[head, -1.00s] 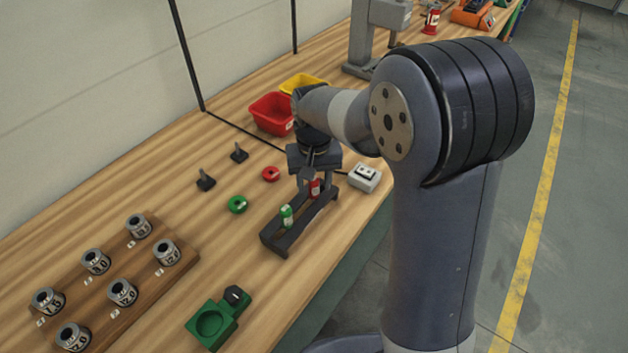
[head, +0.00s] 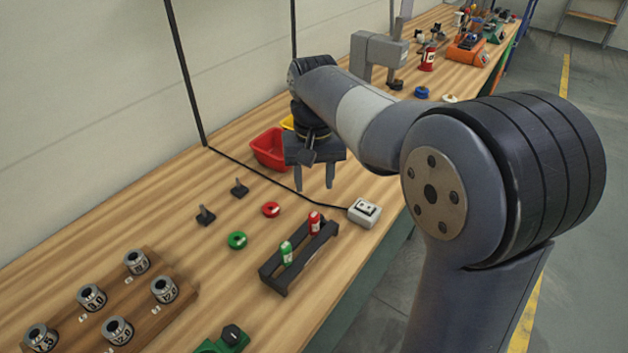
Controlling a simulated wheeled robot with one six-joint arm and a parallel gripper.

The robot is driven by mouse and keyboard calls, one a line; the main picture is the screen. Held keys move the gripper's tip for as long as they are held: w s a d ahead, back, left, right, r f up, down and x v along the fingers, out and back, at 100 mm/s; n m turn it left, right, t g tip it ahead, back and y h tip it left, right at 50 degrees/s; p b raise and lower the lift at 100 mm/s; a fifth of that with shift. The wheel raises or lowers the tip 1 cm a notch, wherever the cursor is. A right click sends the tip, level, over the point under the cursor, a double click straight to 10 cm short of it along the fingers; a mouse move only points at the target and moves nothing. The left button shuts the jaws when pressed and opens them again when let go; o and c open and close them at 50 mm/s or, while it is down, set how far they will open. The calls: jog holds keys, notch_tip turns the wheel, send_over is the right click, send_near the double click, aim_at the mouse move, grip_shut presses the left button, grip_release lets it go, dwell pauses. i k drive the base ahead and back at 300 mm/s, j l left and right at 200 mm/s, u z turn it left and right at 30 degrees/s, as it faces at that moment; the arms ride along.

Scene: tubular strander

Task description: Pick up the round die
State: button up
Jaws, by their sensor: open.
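Several round metal dies with central bores stand on a wooden rack (head: 178,303) at the lower left. One die (head: 136,262) is at the back, one (head: 163,290) at the right and one (head: 92,297) in the middle; their number labels are small. I cannot tell which one the task means. My gripper (head: 315,187) points down, open and empty, above the bench, far to the right of and beyond the rack.
A black holder (head: 272,270) carries a green (head: 286,253) and a red cylinder (head: 314,223). A grey-white box (head: 364,212), two small black stands (head: 205,216) and a red bin (head: 270,150) stand around. A green fixture (head: 222,344) is cut off at the bottom.

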aim_at(163, 288)
jog(key=u, duration=1.8)
jog(key=l, duration=0.8)
jog(key=i, duration=0.05)
